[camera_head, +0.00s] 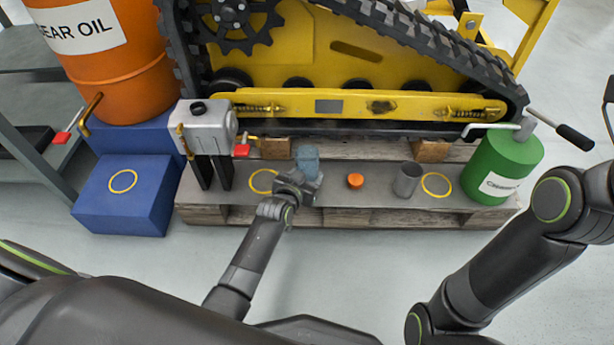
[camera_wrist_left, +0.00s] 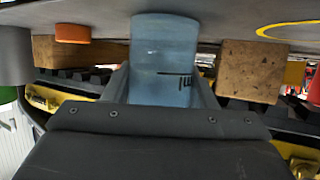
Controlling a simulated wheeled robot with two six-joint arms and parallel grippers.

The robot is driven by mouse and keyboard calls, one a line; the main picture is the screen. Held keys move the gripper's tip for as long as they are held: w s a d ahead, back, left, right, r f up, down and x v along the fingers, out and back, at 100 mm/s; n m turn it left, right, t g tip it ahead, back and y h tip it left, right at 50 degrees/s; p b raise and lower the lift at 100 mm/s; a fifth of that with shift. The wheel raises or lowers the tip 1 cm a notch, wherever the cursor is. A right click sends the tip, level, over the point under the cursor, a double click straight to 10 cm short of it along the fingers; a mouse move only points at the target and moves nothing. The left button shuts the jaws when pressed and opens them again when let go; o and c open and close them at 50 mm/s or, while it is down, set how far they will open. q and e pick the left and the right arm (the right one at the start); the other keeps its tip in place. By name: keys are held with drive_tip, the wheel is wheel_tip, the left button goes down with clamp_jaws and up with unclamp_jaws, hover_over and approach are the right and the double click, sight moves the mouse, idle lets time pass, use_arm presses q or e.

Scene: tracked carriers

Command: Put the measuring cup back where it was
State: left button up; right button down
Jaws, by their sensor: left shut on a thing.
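The measuring cup (camera_head: 307,158) is a translucent blue cylinder with dark markings. My left gripper (camera_head: 298,182) is shut on it, above or at the grey board (camera_head: 333,196) on the pallet. In the left wrist view the cup (camera_wrist_left: 165,62) stands between the fingers (camera_wrist_left: 165,88); I cannot tell whether it touches the board. One yellow ring (camera_head: 263,181) lies on the board just left of the cup. Another yellow ring (camera_head: 436,184) lies farther right, and a third ring (camera_head: 123,181) is on a blue box. My right gripper is out of view.
An orange cap (camera_head: 355,181) and a grey cup (camera_head: 407,179) stand on the board right of my left gripper. A grey pump can (camera_head: 208,128) stands at the left, a green canister (camera_head: 501,166) at the right. The yellow tracked carrier (camera_head: 350,55) rises behind.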

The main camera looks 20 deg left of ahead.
use_arm(q)
drive_tip(key=shift+f, duration=0.2)
drive_tip(key=o, duration=1.1)
drive_tip(key=shift+r, duration=0.1)
